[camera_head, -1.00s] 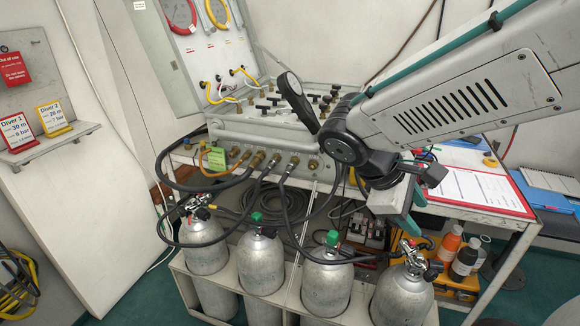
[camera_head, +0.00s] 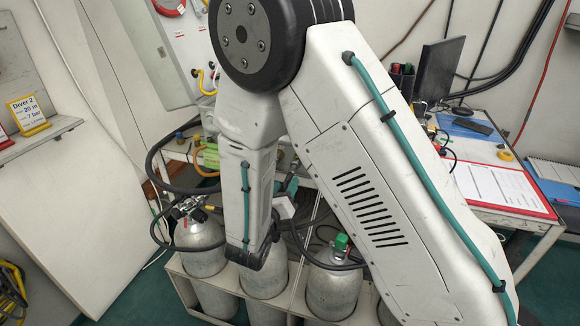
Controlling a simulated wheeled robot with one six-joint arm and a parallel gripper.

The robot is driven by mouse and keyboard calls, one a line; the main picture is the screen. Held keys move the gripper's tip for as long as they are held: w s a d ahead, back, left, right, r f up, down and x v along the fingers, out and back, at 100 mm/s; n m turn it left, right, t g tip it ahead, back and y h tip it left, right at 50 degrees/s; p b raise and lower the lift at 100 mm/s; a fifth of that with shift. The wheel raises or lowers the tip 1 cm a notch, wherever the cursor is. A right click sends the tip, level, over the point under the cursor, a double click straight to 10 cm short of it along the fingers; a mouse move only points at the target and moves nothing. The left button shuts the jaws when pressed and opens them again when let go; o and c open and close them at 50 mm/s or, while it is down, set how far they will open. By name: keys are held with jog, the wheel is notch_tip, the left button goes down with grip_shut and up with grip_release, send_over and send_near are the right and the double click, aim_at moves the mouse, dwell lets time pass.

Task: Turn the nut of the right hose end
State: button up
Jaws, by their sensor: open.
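My arm covers the middle of the view. A small teal and pale part of my gripper (camera_head: 290,190) shows beside my forearm, in front of the panel's fittings; its fingertips are hard to make out. It looks empty. The air panel's fittings and the right hose end with its nut are hidden behind my arm. A black hose (camera_head: 172,165) loops out at the panel's left side. Whether my gripper touches any fitting cannot be told.
Grey cylinders (camera_head: 200,262) stand in a rack below; another cylinder (camera_head: 333,290) has a green cap. A green tag (camera_head: 209,158) hangs at the panel's left. A desk at right holds a red clipboard (camera_head: 500,188) and a dark monitor (camera_head: 438,70).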

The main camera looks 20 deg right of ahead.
aim_at(291, 174)
jog(key=shift+w+d, duration=0.15)
jog(key=shift+w, duration=0.25)
jog(key=x, duration=0.7)
jog(key=shift+d, duration=0.15)
jog(key=c, duration=1)
